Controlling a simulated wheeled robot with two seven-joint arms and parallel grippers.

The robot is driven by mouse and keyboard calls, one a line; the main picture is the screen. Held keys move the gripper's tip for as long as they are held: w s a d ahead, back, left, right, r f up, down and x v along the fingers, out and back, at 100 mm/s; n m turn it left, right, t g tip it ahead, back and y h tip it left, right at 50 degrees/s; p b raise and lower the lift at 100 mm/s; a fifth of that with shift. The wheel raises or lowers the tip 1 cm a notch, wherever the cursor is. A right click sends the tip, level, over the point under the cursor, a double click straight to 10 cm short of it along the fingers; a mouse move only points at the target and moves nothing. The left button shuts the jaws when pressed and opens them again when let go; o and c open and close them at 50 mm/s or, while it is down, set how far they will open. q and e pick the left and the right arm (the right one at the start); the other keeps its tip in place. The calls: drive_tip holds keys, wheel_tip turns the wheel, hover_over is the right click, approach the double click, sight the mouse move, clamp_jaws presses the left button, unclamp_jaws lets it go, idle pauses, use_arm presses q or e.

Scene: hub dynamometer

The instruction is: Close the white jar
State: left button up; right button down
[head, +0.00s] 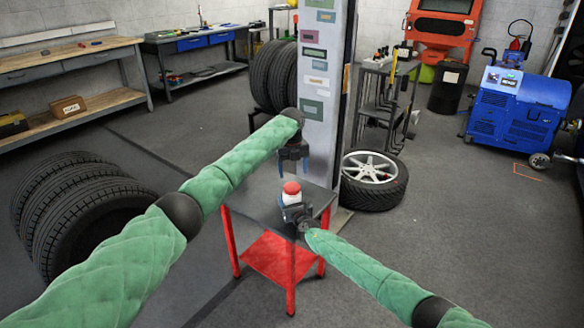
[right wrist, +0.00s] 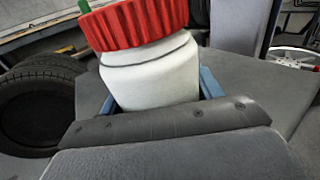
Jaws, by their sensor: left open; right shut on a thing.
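The white jar (head: 291,198) stands on a small table with a grey top, with a red ribbed lid (head: 292,187) on its mouth. In the right wrist view the jar (right wrist: 152,76) and lid (right wrist: 135,24) fill the upper middle; I cannot tell how tightly the lid sits. My right gripper (head: 296,212) is shut on the jar's body, its blue fingers on either side in the right wrist view. My left gripper (head: 293,166) is open and empty, pointing down above the lid and apart from it.
The small table (head: 252,197) has red legs and a red lower shelf (head: 268,258). A grey pillar (head: 322,90) stands close behind it. A wheel (head: 372,181) lies on the floor to the right, and stacked tyres (head: 70,205) stand at left.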

use_arm(q)
drive_tip(key=n, duration=0.7)
drive_tip(key=shift+r, duration=0.25)
drive_tip(key=n, duration=0.7)
drive_tip(key=shift+r, duration=0.15)
drive_tip(key=n, duration=0.7)
drive_tip(key=shift+s+r, duration=0.1)
drive_tip(key=shift+r, duration=0.05)
drive_tip(key=n, duration=0.7)
drive_tip(key=shift+a, duration=0.1)
drive_tip(key=n, duration=0.8)
drive_tip(key=shift+s+n, duration=0.1)
drive_tip(key=shift+n, duration=0.2)
drive_tip(key=n, duration=0.4)
drive_tip(key=shift+a, duration=0.1)
drive_tip(key=shift+n, duration=1.7)
